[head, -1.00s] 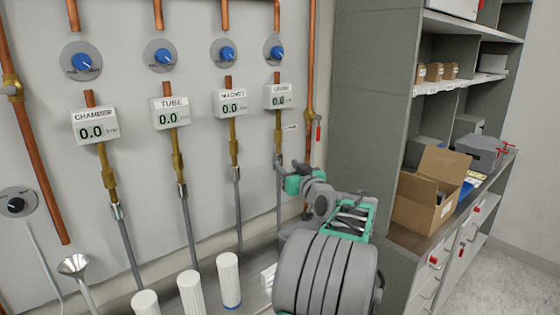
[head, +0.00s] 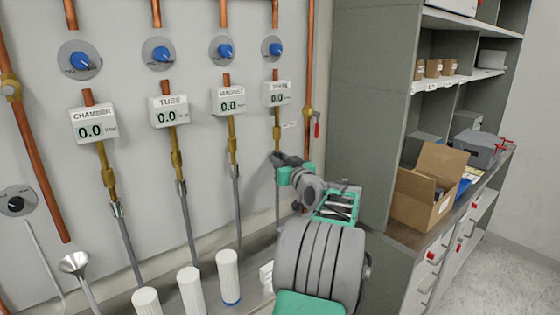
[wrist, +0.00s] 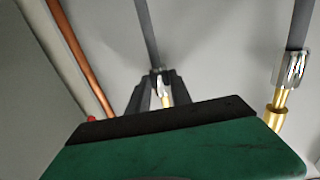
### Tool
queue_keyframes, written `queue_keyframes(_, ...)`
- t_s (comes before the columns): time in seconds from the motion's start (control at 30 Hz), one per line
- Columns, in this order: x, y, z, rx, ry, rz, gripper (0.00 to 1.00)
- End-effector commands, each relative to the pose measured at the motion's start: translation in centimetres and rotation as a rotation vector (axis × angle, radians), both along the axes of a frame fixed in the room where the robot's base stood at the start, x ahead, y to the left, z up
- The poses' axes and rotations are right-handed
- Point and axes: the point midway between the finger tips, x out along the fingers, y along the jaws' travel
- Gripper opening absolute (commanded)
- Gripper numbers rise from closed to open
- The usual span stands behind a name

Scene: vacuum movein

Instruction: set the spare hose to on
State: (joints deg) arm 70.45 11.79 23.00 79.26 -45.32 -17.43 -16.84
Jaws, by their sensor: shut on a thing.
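The spare line is the rightmost of the wall lines. It has a white readout box (head: 277,94) showing 0.0, a brass fitting (head: 277,132) below it and a grey hose (head: 278,205) hanging down. My gripper (head: 278,157) is at the joint between the brass fitting and the hose and hides most of it in the head view. In the wrist view the hose (wrist: 148,35) runs to a metal connector (wrist: 160,84), and my dark fingers stand on both sides of it, shut on it. The spare line's blue knob (head: 275,49) is above the readout.
Chamber (head: 95,125), tube (head: 169,111) and magnet (head: 229,101) lines hang to the left. White cylinders (head: 189,289) stand below them. A copper pipe with a red-handled valve (head: 317,128) is just right. A shelf unit (head: 365,110) with an open cardboard box (head: 430,190) borders the right.

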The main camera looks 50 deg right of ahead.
Motion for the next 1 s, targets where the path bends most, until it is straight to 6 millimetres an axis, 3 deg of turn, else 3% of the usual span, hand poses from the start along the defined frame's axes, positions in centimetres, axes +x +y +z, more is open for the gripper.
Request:
queue_keyframes(0.1, -0.01, 0.00, -0.01, 0.000, 0.000, 0.000, 0.00)
queue_keyframes(1.0, -0.01, 0.00, -0.03, 0.000, 0.001, 0.000, 0.00)
